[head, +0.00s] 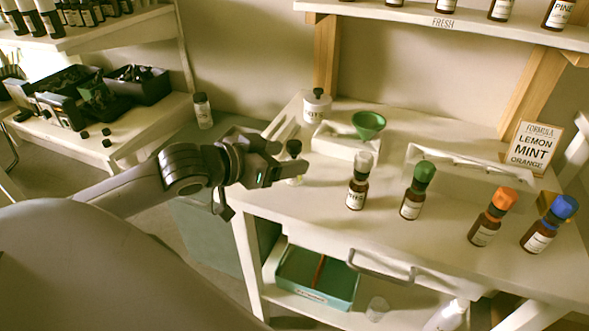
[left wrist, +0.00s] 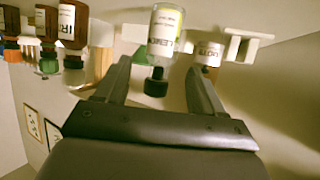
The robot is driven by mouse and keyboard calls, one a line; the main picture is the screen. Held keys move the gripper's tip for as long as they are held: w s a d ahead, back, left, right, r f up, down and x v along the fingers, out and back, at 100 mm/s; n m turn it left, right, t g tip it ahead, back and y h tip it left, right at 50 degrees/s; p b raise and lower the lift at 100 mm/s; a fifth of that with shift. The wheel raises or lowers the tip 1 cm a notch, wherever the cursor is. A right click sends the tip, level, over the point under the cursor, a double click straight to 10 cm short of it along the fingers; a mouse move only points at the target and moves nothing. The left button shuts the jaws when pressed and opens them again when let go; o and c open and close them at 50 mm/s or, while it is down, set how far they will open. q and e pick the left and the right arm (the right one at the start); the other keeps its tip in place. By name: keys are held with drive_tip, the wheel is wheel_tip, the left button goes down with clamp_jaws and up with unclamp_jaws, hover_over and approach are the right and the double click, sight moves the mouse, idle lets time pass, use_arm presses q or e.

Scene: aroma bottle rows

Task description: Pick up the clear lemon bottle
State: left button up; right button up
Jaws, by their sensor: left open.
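The clear lemon bottle (left wrist: 166,38), with yellowish contents and a black cap, shows upside down in the left wrist view, its label partly readable as LEMON. In the head view the lemon bottle (head: 294,181) stands at the left end of the white workbench, its body partly hidden by my left gripper. My left gripper (head: 290,158) is open, its fingers reaching to the bottle's neck and cap. In the left wrist view the cap lies between the two fingers of the left gripper (left wrist: 158,75), with a gap on each side. My right gripper is not in view.
Brown bottles with a white cap (head: 357,182), green cap (head: 412,195), orange cap (head: 490,220) and blue cap (head: 548,226) stand to the right. The bench front between bottles is clear.

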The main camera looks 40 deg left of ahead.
sight(291, 157)
use_arm(q)
drive_tip(key=shift+x, duration=2.55)
drive_tip(key=c, duration=1.1)
